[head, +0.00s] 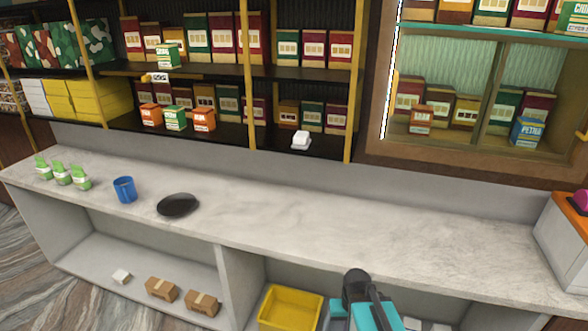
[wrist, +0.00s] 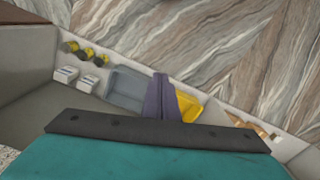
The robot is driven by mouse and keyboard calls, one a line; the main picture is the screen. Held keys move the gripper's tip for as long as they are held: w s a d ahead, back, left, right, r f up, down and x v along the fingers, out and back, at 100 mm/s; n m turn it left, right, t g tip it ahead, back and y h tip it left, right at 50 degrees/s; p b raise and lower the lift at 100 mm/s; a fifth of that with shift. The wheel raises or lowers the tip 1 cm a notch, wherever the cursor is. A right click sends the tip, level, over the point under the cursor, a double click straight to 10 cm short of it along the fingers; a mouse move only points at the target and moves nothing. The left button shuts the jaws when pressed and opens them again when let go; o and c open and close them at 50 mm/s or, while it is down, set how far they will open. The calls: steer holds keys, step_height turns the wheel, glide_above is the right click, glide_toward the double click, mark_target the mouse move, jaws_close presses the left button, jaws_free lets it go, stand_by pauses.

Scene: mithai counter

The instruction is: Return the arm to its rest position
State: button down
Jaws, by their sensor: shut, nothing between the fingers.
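My arm, teal and black, shows at the bottom of the head view, in front of the counter's edge. My gripper (wrist: 161,80) is at the middle of the wrist view. Its dark grey fingers are together and hold nothing. They point out over the open lower shelf and the floor, and partly cover the yellow bin (wrist: 188,108). I cannot make out the fingertips in the head view.
The marble counter (head: 330,226) bears a blue cup (head: 124,189), a black plate (head: 178,205) and several green-white items (head: 62,175). Its middle and right are clear. Below are a yellow bin (head: 290,308) and cardboard boxes (head: 161,288). A grey bin (wrist: 125,88) shows beside my gripper.

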steer(key=s+f+g+b, duration=0.3)
steer(key=s+f+b, duration=0.3)
steer(key=s+f, duration=0.7)
steer(key=s+f+g+b, duration=0.2)
steer(key=s+f+b, duration=0.5)
steer(key=s+f, duration=0.6)
step_height(320, 180, down, 5)
steer(key=shift+f+g, duration=0.1)
steer(key=shift+g, duration=0.3)
